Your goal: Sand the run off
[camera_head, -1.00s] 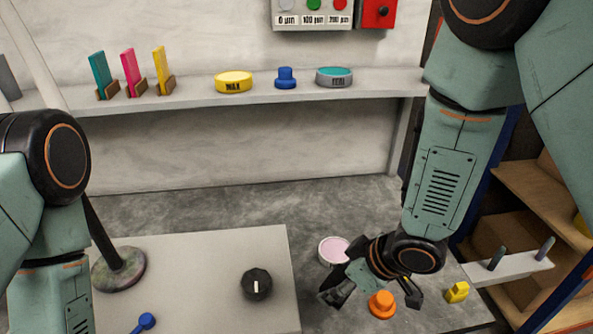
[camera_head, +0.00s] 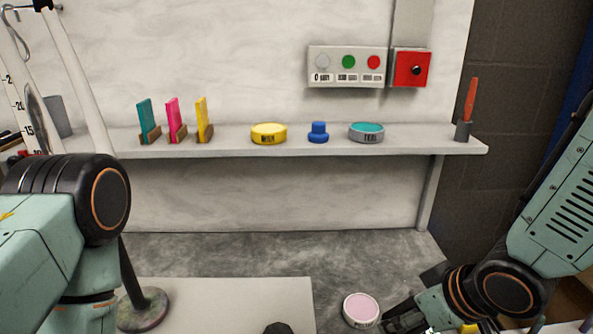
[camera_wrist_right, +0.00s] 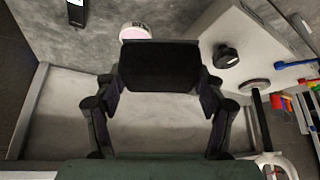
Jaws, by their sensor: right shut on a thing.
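My right gripper (camera_head: 400,318) is at the lower right of the head view, beside a pink-topped tin (camera_head: 361,310). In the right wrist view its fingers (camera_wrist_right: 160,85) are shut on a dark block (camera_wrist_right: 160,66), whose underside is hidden. The tin also shows just past the block in the wrist view (camera_wrist_right: 136,31). My left arm comes in at the left of the head view, but its gripper is out of frame. A pale flat board (camera_head: 230,300) lies at the bottom of the head view. No paint run can be made out.
A shelf (camera_head: 300,146) holds a yellow tin (camera_head: 269,134), a blue knobbed piece (camera_head: 318,133), a teal-topped tin (camera_head: 366,132) and three coloured cards. A control box (camera_head: 347,66) with a red switch is above. A black knob (camera_wrist_right: 225,56) stands on the board. Grey bench is clear behind it.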

